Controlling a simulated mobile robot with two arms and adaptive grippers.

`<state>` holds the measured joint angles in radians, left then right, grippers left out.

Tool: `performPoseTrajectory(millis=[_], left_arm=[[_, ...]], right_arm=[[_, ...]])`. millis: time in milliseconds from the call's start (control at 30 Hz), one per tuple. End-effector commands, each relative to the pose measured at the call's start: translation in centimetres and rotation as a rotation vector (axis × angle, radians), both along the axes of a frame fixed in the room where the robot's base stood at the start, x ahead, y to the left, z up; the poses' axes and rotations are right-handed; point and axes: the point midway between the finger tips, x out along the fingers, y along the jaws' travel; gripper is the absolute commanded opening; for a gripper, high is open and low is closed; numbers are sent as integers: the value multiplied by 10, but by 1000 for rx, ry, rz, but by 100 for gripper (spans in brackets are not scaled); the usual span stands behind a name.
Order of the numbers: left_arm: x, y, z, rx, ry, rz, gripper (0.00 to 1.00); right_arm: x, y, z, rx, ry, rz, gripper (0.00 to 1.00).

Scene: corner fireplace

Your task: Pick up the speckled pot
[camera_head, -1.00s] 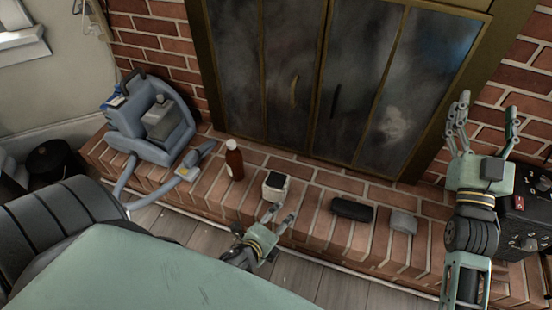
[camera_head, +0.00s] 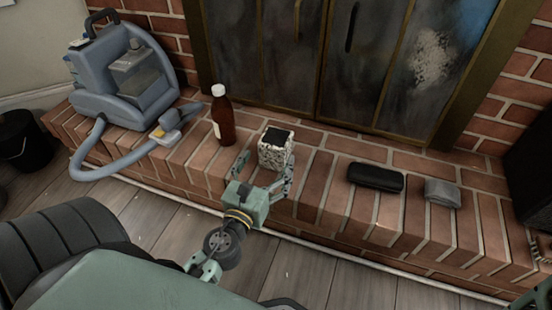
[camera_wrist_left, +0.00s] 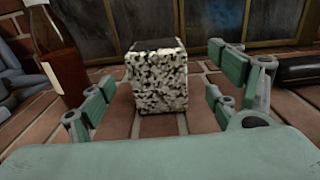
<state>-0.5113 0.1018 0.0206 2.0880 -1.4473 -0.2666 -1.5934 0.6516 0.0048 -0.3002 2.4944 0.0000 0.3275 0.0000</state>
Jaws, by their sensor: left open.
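The speckled pot (camera_head: 274,155) is a square, black-and-white pot with a dark top. It stands upright on the brick hearth in front of the fireplace doors. My left gripper (camera_head: 264,175) is open just in front of it, with its fingers pointing at the pot. In the left wrist view the pot (camera_wrist_left: 157,80) stands ahead, between the two spread fingers of the gripper (camera_wrist_left: 155,108), and clear gaps show on both sides. A small green part of my right arm shows at the lower right corner of the head view; its fingers are not visible.
A brown bottle (camera_head: 222,117) stands left of the pot, near the left finger's side. A blue-grey cleaning machine (camera_head: 123,75) with a hose is farther left. A black case (camera_head: 376,177) and a grey folded cloth (camera_head: 442,193) lie to the right. Bare brick separates pot and case.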

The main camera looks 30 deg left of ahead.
Motion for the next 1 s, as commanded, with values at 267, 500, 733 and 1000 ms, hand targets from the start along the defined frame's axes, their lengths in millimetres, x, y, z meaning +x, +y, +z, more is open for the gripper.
performPoseTrajectory(millis=[267, 500, 733, 1000], left_arm=[[31, 9, 2, 8, -3, 1, 83], [64, 19, 0, 6, -3, 0, 83], [73, 21, 0, 3, 0, 1, 83], [72, 21, 0, 3, 0, 1, 69]], right_arm=[[3, -1, 0, 2, 8, 1, 67], [-4, 0, 0, 0, -10, 0, 67], [-5, 0, 1, -1, -13, -1, 67], [-5, 0, 1, -2, -12, 0, 67]])
